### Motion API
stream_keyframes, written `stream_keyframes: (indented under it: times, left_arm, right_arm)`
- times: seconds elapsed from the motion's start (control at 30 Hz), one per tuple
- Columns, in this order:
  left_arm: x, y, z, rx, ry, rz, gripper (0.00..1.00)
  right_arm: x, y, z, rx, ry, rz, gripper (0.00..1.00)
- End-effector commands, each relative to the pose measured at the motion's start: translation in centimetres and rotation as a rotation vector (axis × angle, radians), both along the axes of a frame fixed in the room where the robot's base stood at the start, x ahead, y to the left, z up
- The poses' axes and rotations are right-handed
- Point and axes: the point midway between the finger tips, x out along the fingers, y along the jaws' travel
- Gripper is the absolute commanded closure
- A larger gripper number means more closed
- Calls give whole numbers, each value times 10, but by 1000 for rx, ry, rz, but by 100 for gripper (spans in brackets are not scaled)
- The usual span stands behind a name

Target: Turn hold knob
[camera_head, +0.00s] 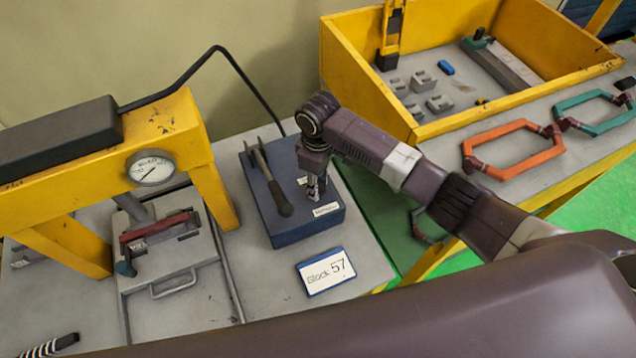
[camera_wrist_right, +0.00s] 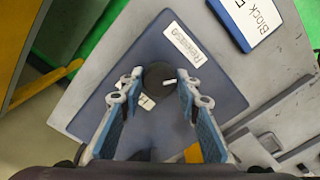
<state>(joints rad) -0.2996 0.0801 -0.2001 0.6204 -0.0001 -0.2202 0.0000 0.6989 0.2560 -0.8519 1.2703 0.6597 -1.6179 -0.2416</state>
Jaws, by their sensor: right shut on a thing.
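The hold knob (camera_wrist_right: 158,76) is a dark round knob with a small white mark, seen in the right wrist view on a blue box (camera_wrist_right: 215,85). The white mark lies on the knob's right side. My right gripper (camera_wrist_right: 160,84) points down with a fingertip on each side of the knob, shut on it. In the head view, my right gripper (camera_head: 313,190) is over the right part of the blue box (camera_head: 285,232) and hides the knob. A "Release" label (camera_wrist_right: 185,43) sits beside the knob; another label (camera_wrist_right: 146,102) is partly covered. My left gripper is out of view.
A lever (camera_head: 272,183) with a dark handle stands on the box. A "Block 57" sign (camera_head: 326,271) lies in front. A yellow press frame (camera_head: 165,130) with a gauge (camera_head: 151,168) stands left. A yellow tray (camera_head: 365,85) and orange frame (camera_head: 505,170) are right.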

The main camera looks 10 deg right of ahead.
Motion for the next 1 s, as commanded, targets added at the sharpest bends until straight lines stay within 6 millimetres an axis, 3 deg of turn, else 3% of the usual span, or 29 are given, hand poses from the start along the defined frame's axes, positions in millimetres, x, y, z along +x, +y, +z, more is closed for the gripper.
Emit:
stream_keyframes:
  times: [0.5,1.0]
  left_arm:
    - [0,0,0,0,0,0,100]
    - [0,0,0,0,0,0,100]
  right_arm:
    - [3,0,2,1,-6,436,94]
    - [3,0,3,1,-8,600,94]
